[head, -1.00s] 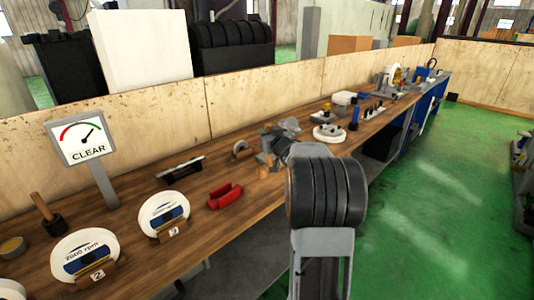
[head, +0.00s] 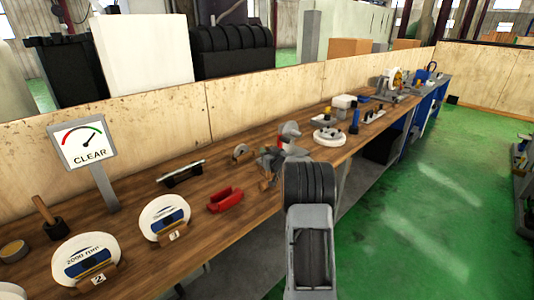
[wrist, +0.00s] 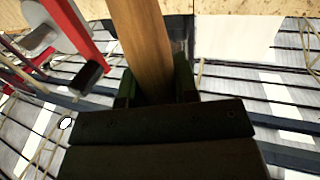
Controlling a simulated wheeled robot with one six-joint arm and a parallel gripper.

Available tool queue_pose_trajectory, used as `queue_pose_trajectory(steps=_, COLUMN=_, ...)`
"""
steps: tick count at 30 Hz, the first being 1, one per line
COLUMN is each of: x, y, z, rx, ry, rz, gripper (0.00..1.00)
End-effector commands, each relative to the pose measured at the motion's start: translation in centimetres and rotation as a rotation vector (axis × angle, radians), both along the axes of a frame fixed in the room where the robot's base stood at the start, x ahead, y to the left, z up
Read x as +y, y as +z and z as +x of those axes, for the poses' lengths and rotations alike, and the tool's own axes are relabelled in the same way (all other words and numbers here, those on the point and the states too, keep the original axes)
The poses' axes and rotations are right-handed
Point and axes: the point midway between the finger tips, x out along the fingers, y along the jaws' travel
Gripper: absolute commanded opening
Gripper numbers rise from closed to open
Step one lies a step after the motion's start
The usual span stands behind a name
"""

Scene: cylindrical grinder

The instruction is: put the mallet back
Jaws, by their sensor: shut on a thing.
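My gripper (wrist: 155,88) is shut on a wooden handle (wrist: 146,40), which runs up between the two dark jaws in the wrist view. I take this handle to be the mallet's; its head is not clear in either view. In the head view a small piece of wood (head: 265,183) shows beside my arm, low over the bench. My arm hides most of the gripper there.
A grey machine part (head: 290,140) stands close behind my gripper.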

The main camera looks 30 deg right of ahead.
Motion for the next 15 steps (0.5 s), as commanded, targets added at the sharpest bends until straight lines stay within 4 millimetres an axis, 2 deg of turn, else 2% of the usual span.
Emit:
queue_pose_trajectory(steps=11, x=-0.01, y=-0.40, z=0.00, rx=-0.003, ry=0.000, rz=-0.001, gripper=0.00)
queue_pose_trajectory(steps=12, x=0.00, y=-0.35, z=-0.01, rx=-0.001, ry=0.000, rz=-0.001, gripper=0.31)
queue_pose_trajectory(steps=15, x=0.00, y=-0.32, z=-0.01, rx=-0.001, ry=0.000, rz=-0.001, gripper=0.40)
